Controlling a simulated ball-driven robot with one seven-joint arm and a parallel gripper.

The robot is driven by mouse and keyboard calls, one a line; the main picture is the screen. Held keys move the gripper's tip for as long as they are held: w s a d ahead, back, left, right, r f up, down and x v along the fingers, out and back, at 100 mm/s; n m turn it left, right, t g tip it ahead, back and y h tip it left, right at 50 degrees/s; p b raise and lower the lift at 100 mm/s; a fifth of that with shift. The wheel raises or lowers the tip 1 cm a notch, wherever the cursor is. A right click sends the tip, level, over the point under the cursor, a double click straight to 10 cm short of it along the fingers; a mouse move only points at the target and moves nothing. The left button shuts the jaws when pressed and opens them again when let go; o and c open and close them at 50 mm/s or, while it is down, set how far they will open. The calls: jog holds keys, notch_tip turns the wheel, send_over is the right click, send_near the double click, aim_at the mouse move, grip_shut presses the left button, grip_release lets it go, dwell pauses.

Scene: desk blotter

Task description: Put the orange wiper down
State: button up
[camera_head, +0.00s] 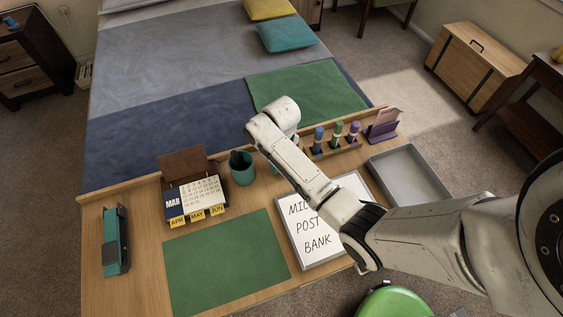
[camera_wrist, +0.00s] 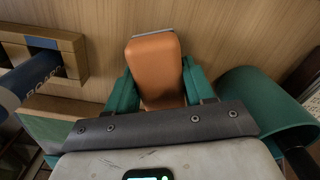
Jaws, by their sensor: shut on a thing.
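The orange wiper (camera_wrist: 155,65) stands out between the two green fingers of my gripper (camera_wrist: 160,90) in the wrist view, with a grey strip along its far end. The fingers are shut on its sides. Wood lies just beyond it; I cannot tell whether the wiper touches it. In the head view my arm hides the wiper and most of the gripper, which is over the back of the desk (camera_head: 140,275), between the green cup (camera_head: 242,168) and the marker holder (camera_head: 338,150).
In the wrist view the marker holder (camera_wrist: 70,45) is close on the left and the cup (camera_wrist: 260,110) close on the right. A whiteboard with writing (camera_head: 308,257), green blotter (camera_head: 220,262), flip calendar (camera_head: 200,192), stapler (camera_head: 116,240) and grey tray (camera_head: 408,178) lie around. The blotter is clear.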

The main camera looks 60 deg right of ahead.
jog(key=shift+f, duration=0.65)
jog(key=shift+f, duration=0.15)
jog(key=o, duration=1.2)
